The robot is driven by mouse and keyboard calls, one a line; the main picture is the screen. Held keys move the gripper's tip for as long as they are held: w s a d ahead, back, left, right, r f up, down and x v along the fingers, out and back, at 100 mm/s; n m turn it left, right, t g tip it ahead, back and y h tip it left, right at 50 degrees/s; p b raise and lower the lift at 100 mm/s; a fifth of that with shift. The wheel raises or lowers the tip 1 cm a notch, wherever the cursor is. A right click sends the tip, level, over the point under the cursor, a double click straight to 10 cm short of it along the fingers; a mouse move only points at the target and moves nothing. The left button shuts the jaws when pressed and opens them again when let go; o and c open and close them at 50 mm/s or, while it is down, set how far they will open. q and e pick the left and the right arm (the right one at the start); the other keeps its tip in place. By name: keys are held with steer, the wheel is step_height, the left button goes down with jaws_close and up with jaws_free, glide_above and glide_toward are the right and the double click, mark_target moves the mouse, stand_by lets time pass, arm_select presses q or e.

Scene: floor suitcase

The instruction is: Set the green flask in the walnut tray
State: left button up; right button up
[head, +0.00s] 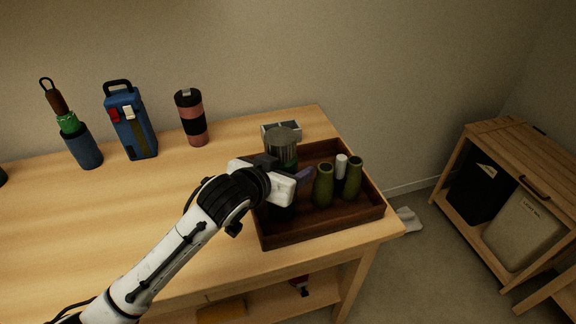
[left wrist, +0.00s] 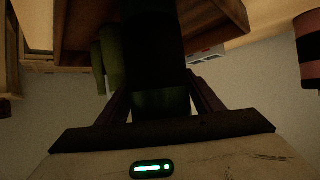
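The green flask (head: 283,152) has a grey top and stands roughly upright at the left end of the walnut tray (head: 325,225). My left gripper (head: 285,178) is closed around its middle. In the left wrist view, the dark flask (left wrist: 160,103) sits between the two fingers, with the tray (left wrist: 215,12) behind it. The gripper hides much of the flask's lower part, so I cannot tell whether its base touches the tray floor. My right gripper is in neither view.
Two olive-green bottles (head: 323,187) and a white-topped item (head: 341,165) occupy the tray's middle and right. A pale box (head: 289,129) is behind the flask. A pink-and-black tumbler (head: 191,118), blue case (head: 131,122) and blue holder (head: 82,148) stand further left.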

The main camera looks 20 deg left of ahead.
arm_select(q)
steer(key=v, duration=1.2)
steer(key=shift+p, duration=0.45)
steer(key=shift+r, duration=0.15)
